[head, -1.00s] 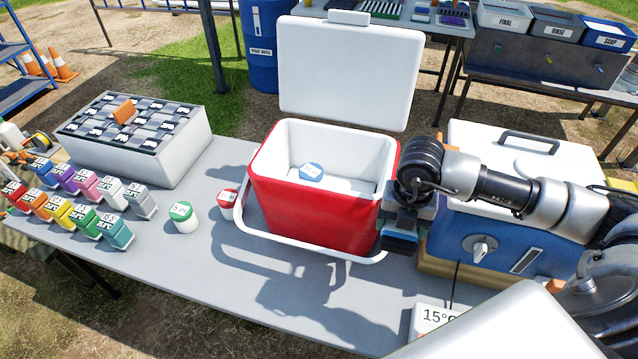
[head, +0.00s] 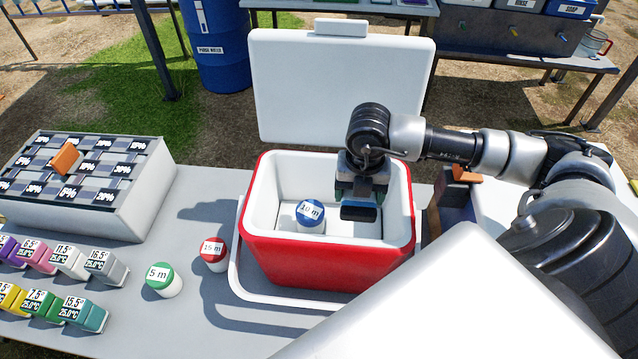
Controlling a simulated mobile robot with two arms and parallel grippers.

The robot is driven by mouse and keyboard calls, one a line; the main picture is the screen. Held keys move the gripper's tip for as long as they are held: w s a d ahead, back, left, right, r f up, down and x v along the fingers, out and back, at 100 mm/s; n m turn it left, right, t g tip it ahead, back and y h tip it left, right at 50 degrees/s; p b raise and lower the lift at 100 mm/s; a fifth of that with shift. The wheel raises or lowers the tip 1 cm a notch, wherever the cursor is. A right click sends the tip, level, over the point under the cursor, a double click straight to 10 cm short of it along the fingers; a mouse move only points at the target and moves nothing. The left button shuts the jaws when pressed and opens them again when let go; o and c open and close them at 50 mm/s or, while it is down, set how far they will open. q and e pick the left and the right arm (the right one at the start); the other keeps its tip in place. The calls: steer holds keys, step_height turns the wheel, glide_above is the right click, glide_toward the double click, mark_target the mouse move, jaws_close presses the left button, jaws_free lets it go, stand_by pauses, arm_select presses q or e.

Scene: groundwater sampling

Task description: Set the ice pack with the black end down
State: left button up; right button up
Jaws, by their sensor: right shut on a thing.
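My right gripper (head: 362,190) points down into the open red cooler (head: 330,262), at the right part of its opening. It is shut on the ice pack (head: 360,213), whose low dark end with some blue shows below the fingers. The rest of the pack is hidden by the gripper. I cannot tell whether the pack touches the cooler floor. A white jar with a blue "10 m" lid (head: 310,214) stands inside the cooler, left of the pack and apart from it. My left gripper is not in view.
The cooler's white lid (head: 340,85) stands open behind it. A red-lidded jar (head: 214,254) and a green-lidded "5 m" jar (head: 163,280) stand left of the cooler. The table front between is clear.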

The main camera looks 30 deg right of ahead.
steer(key=f, duration=0.3)
steer(key=shift+w+f+b, duration=0.3)
steer(key=shift+w+b, duration=0.1)
step_height(320, 180, down, 3)
steer(key=s+b, duration=0.1)
steer(key=p, duration=0.1)
glide_above(352, 235)
steer(key=s+a, duration=0.1)
step_height(352, 235, down, 6)
steer(key=shift+s+a+f, duration=0.1)
step_height(352, 235, down, 4)
steer(key=shift+f+p, duration=0.15)
steer(key=shift+p, duration=0.45)
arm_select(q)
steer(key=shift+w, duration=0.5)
arm_select(e)
steer(key=shift+f, duration=0.2)
steer(key=o, duration=1.2)
